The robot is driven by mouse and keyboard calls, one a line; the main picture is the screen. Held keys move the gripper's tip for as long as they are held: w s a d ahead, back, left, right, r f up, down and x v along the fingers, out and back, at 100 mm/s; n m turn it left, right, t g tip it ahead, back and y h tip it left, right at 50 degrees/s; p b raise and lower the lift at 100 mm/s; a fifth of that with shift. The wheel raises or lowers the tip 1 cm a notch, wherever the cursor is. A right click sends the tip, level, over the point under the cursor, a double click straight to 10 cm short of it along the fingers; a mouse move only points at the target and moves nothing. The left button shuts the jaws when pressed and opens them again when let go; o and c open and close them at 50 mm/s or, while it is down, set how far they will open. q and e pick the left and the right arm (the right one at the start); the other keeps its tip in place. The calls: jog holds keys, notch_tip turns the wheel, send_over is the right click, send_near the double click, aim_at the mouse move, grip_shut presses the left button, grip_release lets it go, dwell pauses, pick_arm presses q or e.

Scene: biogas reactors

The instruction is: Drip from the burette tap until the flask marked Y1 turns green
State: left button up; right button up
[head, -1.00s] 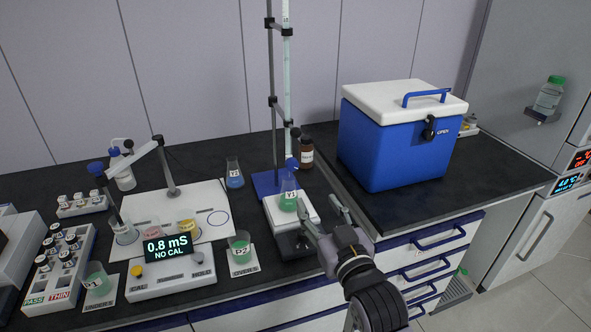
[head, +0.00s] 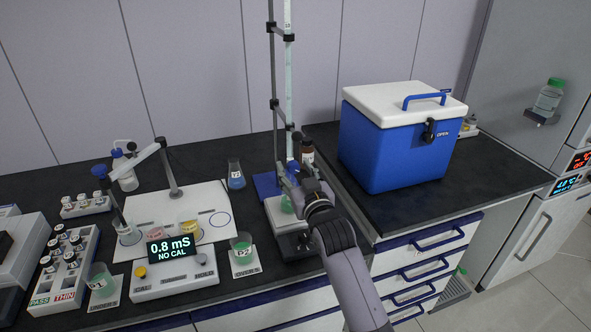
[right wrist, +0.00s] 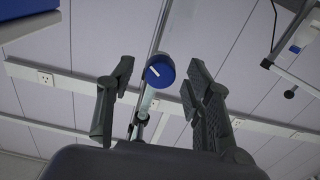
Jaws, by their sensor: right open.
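The burette (head: 288,70) is a tall clear tube clamped upright to a stand (head: 273,100). Its blue tap (right wrist: 159,71) shows in the right wrist view, between the spread fingers of my right gripper (right wrist: 160,95), which is open. In the head view the right gripper (head: 290,178) is at the foot of the burette and covers the tap. Below it the flask marked Y1 (head: 286,204) stands on the white-topped plate (head: 300,218). Its liquid looks green; its neck and label are hidden by my gripper. My left gripper is not in view.
A brown bottle (head: 307,152) stands close behind the gripper, right of the burette. A blue cooler (head: 390,148) is on the right. A blue-filled flask (head: 235,178), a conductivity meter (head: 172,275) and a green-filled beaker (head: 241,246) stand to the left.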

jog(key=shift+w+a, duration=0.1)
jog(key=shift+w, duration=0.05)
jog(key=shift+c, duration=0.6)
grip_shut()
jog(key=shift+r+n, duration=0.1)
jog(key=shift+n, duration=0.3)
jog(key=n+p, duration=0.1)
jog(key=n, duration=0.1)
jog(key=shift+n+p, duration=0.3)
jog(key=shift+p, duration=0.1)
jog(key=shift+n+p, duration=0.55)
jog(key=shift+n, duration=1.15)
